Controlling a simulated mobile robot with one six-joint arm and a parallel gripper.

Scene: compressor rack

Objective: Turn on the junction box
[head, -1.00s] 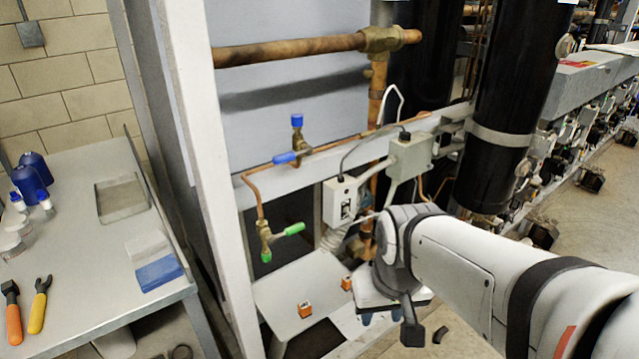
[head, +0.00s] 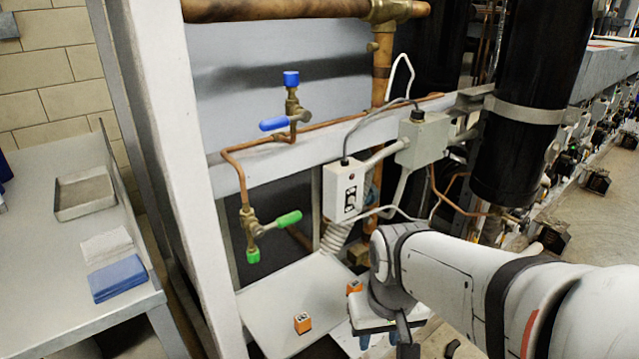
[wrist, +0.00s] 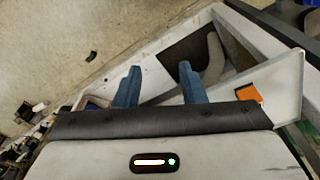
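A light grey junction box (head: 343,190) hangs below the white rail near the middle of the head view. Its front has a black-and-white switch and a small red spot above it; the switch position is too small to tell. A second grey box (head: 422,138) is mounted up and to its right, joined by a conduit. My gripper (wrist: 157,75) points down, and its two blue fingers are apart with nothing between them.
A green-handled valve (head: 289,219) and a blue-handled valve (head: 274,124) sit on copper piping left of the box. An orange block (head: 302,323) lies on the grey plate (head: 262,300) below. A white post (head: 168,150) and a workbench (head: 35,290) stand left.

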